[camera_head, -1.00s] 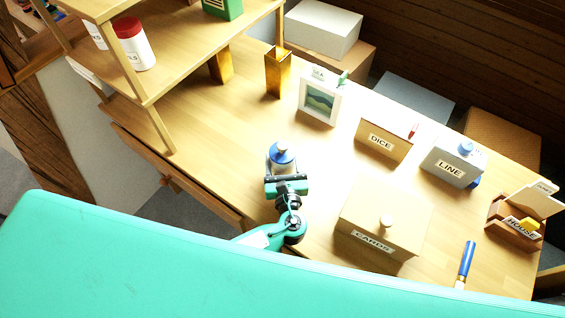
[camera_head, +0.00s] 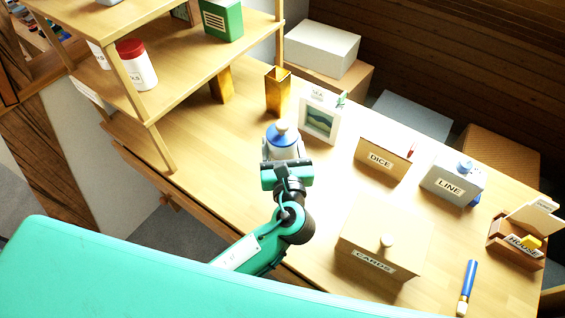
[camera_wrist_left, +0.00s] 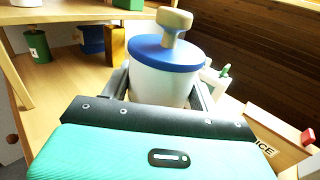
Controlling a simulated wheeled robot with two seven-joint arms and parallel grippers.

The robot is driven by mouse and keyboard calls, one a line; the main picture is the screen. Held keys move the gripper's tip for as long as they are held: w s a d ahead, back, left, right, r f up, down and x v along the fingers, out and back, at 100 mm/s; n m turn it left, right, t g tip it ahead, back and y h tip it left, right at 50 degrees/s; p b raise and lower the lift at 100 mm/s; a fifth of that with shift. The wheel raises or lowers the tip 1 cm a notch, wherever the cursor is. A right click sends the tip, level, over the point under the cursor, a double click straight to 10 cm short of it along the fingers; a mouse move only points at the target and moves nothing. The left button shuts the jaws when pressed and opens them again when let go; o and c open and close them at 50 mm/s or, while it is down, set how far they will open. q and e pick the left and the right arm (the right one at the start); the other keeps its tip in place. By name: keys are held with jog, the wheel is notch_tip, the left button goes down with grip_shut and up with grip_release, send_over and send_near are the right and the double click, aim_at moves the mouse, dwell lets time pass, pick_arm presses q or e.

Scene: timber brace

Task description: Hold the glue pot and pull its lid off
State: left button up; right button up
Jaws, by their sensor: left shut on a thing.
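The glue pot (camera_wrist_left: 160,84) is a white round pot with a blue lid (camera_wrist_left: 165,52) and a pale knob (camera_wrist_left: 174,20) on top. In the wrist view the lid sits on the pot. My left gripper (camera_wrist_left: 161,92) is shut on the pot, with one finger on each side of its body below the lid. In the head view the blue lid (camera_head: 282,134) shows above my left gripper (camera_head: 284,158), which hides most of the pot's lower body. Whether the pot touches the table is hidden. My right gripper is not in view.
A picture frame (camera_head: 319,118) and an orange vase (camera_head: 278,92) stand behind the pot. A shelf unit (camera_head: 165,82) is at left. To the right are a CARDS box (camera_head: 385,222), a DICE box (camera_head: 384,158) and a LINE box (camera_head: 452,182). A blue-handled brush (camera_head: 468,280) lies at front right.

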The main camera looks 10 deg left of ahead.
aim_at(283, 134)
pick_arm(q)
notch_tip(283, 134, up, 5)
dwell(0.3)
jog(key=o, duration=0.5)
jog(key=c, duration=0.8)
jog(key=shift+s+a+f+m+t+h, duration=0.15)
jog(key=shift+s+a+f+m+h, duration=0.65)
jog(key=shift+a, duration=1)
jog(key=shift+s+a+f+m+t+h, duration=0.2)
jog(key=shift+s+a+f+m+h, duration=0.55)
jog(key=shift+a+f+h, duration=0.8)
jog(key=shift+s+a+f+m+t+h, duration=0.15)
jog(key=shift+s+a+f+m+h, duration=0.55)
jog(key=shift+a, duration=1.35)
